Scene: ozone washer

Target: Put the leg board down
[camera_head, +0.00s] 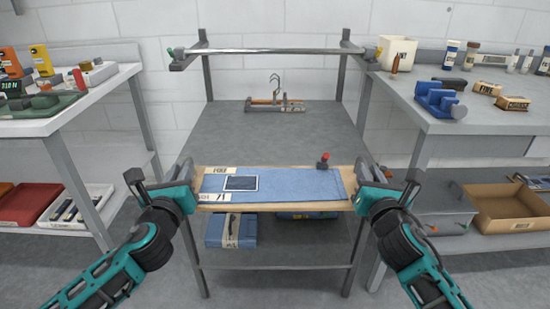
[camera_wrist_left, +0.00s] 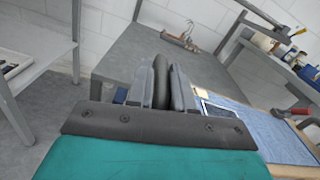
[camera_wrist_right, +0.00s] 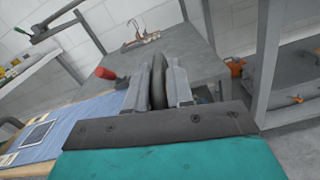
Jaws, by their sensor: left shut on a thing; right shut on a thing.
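The leg board (camera_head: 300,207) is a long pale wooden board lying crosswise at the front of the grey work stand. Blue denim (camera_head: 285,186) lies flat on it, with a dark-framed rectangle and paper labels. My left gripper (camera_head: 186,172) is shut at the board's left end, and my right gripper (camera_head: 364,172) is shut at its right end. In the left wrist view (camera_wrist_left: 163,88) and the right wrist view (camera_wrist_right: 157,85), the fingers close on a dark rounded piece. The board looks about level; whether it touches the stand beneath is hidden.
The grey stand top (camera_head: 285,135) behind the board is mostly clear, with a small rack (camera_head: 275,106) at the back. A red-knobbed clamp (camera_head: 323,161) stands near the board's right end. A metal bar (camera_head: 275,51) crosses above. Side tables (camera_head: 70,115) (camera_head: 455,120) hold tools and jars.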

